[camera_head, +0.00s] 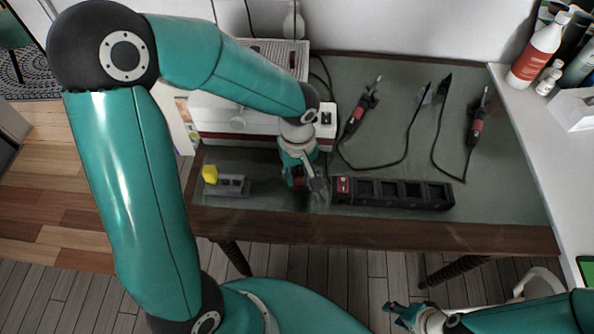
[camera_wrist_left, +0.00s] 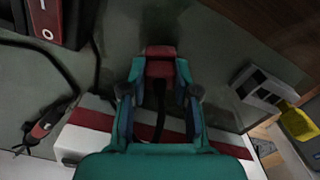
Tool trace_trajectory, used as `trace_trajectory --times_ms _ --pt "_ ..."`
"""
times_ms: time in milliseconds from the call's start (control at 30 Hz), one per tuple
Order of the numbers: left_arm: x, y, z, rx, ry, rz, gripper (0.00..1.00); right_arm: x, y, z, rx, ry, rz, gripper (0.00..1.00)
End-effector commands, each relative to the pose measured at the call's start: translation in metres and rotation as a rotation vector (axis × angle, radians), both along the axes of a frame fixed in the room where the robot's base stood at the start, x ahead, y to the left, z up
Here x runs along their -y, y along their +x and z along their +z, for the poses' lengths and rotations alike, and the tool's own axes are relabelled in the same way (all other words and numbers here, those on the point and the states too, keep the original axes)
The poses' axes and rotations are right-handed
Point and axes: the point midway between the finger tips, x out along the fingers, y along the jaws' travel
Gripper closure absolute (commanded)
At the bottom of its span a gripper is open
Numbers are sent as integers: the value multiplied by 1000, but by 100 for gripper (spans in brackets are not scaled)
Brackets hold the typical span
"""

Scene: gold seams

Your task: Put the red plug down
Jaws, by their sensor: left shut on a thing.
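The red plug (camera_wrist_left: 160,62) is between the fingertips of my left gripper (camera_wrist_left: 160,84) in the left wrist view, with a dark cable running back from it. The gripper is shut on it. In the head view my left gripper (camera_head: 306,184) is low over the table, just left of the power strip; the plug is mostly hidden there. Whether the plug touches the table is unclear. The black power strip (camera_head: 450,196) has several sockets and a red switch at its left end, also in the left wrist view (camera_wrist_left: 72,28). My right gripper (camera_head: 402,312) is below the table's front edge, its fingers unclear.
A grey block with a yellow piece (camera_head: 232,185) sits at the table's left. A white and red device (camera_head: 225,122) stands behind my gripper. Two red-and-black corded tools (camera_head: 356,116) (camera_head: 476,128) lie at the back right. Bare table (camera_head: 500,203) lies right of the strip.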

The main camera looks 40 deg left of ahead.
Motion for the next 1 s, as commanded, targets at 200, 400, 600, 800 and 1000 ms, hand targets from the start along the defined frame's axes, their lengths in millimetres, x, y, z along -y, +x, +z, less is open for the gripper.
trace_trajectory --times_ms 200,400,600,800,1000 --pt "0 0 -7 0 0 -1 100 0 0 -9 0 0 0 60" --pt "0 0 -9 0 0 -1 65 0 0 -12 0 0 0 60" --pt "0 0 -9 0 0 -1 40 0 0 -11 0 0 0 60" --pt "1 0 -9 0 0 -1 40 0 0 -11 0 0 0 60" --pt "1 0 -2 0 0 -2 40 0 0 -3 0 0 0 60"
